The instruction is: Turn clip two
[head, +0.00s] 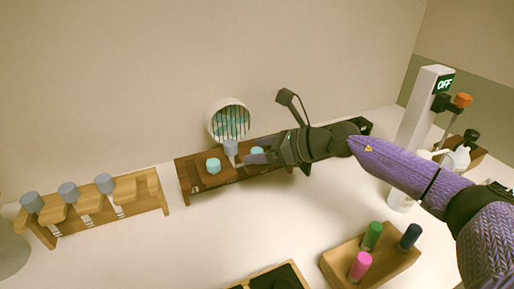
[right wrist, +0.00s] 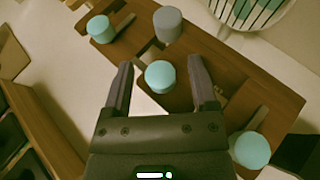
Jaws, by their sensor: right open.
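A dark brown wooden rack (head: 187,183) stands along the wall and holds round teal caps and a grey cap (head: 231,147). In the head view one teal cap (head: 213,166) is left of my right gripper (head: 247,158). In the right wrist view my right gripper (right wrist: 160,64) is open, its two fingers on either side of the middle teal cap (right wrist: 160,77). Contact cannot be told. The grey cap (right wrist: 167,24) is just beyond the fingertips. Which part is clip two cannot be told. My left gripper is out of view.
A light wood rack (head: 150,190) with several grey-capped bottles stands at left. A round ribbed fixture (head: 230,120) is behind the dark rack. A wooden tray (head: 340,278) with pink, green and dark blue bottles is at front right.

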